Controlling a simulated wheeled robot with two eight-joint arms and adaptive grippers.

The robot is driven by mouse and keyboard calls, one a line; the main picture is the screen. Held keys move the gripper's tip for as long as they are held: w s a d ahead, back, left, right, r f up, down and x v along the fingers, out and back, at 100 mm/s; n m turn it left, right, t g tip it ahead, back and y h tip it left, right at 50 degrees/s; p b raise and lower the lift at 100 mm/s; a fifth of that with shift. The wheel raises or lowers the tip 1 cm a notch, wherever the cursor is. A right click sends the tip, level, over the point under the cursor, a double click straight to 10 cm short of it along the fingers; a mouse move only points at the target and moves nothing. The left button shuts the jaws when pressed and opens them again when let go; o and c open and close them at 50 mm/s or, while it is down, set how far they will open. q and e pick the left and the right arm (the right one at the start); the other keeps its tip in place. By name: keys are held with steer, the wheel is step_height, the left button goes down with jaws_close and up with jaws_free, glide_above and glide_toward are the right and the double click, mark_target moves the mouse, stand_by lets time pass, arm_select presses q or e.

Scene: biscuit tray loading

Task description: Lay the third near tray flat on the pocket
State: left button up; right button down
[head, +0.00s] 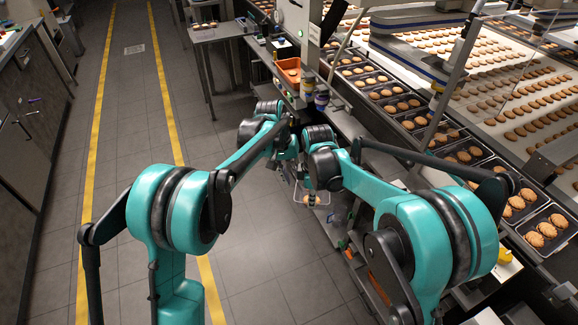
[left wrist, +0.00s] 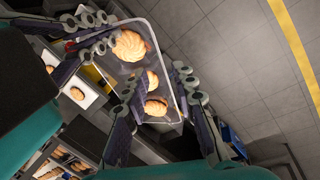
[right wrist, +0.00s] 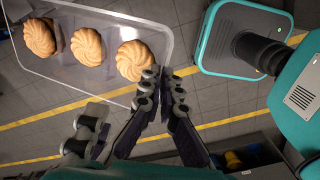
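A clear tray with three round swirled biscuits shows in the right wrist view (right wrist: 100,80), the left wrist view (left wrist: 165,45) and, small, below my arms in the head view (head: 298,192). My right gripper (right wrist: 160,75) has its fingertips close together on the tray's end rim, and the tray hangs over the floor. My left gripper (left wrist: 158,85) has its fingers spread, with the tray seen between and beyond them; I cannot tell whether they touch it. In the head view the left gripper (head: 286,150) is partly covered by my arms. I cannot make out the pocket.
Several dark trays of biscuits (head: 468,152) line the conveyor's edge at the right. An orange bin (head: 288,70) stands at the back beside a small metal table (head: 215,32). The grey floor (head: 130,120) with yellow lines is clear at the left.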

mark_target(297, 189)
arm_select(q)
steer(key=shift+x, duration=2.35)
jaws_close()
arm_select(e)
steer(key=c, duration=1.6)
jaws_free()
steer(key=shift+c, duration=0.2)
steer(key=shift+r, duration=0.1)
